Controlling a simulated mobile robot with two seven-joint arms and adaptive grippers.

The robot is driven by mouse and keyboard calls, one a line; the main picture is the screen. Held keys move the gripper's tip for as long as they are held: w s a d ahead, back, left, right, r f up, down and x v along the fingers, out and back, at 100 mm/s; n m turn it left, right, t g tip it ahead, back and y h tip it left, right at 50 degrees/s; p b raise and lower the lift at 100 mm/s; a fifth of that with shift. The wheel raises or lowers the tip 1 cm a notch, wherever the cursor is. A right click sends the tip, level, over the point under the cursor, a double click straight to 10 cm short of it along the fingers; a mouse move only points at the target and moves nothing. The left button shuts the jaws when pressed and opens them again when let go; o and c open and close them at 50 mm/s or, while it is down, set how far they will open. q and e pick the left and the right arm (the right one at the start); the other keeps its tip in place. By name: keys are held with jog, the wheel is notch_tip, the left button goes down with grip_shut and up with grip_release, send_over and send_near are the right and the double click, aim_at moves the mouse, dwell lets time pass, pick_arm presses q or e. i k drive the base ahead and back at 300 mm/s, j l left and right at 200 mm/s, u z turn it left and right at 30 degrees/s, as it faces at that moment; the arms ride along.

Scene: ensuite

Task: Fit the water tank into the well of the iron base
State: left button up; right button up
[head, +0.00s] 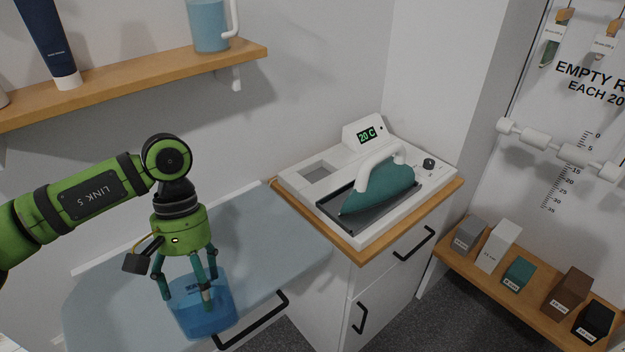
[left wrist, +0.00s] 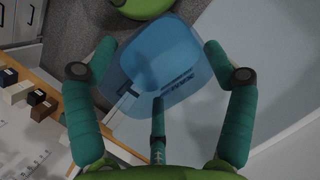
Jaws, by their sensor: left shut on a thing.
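The water tank (head: 204,318) is a translucent blue box, held over the ironing board at the lower middle of the head view. My left gripper (head: 200,296) points down and is shut on it, with its fingers around the tank. In the left wrist view the tank (left wrist: 158,68) sits between the fingers. The iron base (head: 295,179) is a white unit on the wooden-topped cabinet to the right, apart from the tank. Its well (head: 318,174) is a rectangular opening at the left rear and looks empty. A teal iron (head: 378,190) rests on the base's dark plate. My right gripper is not in view.
The ironing board (head: 262,228) lies beside the cabinet (head: 372,290), which has black handles. A wall shelf (head: 130,84) above carries a blue jug (head: 208,26) and a dark tube (head: 48,40). Several labelled blocks stand on a low shelf (head: 452,252) at right.

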aim_at(318, 178)
jog(key=i+l+z, duration=0.25)
jog(key=z, duration=0.15)
jog(key=i+l+z, duration=0.35)
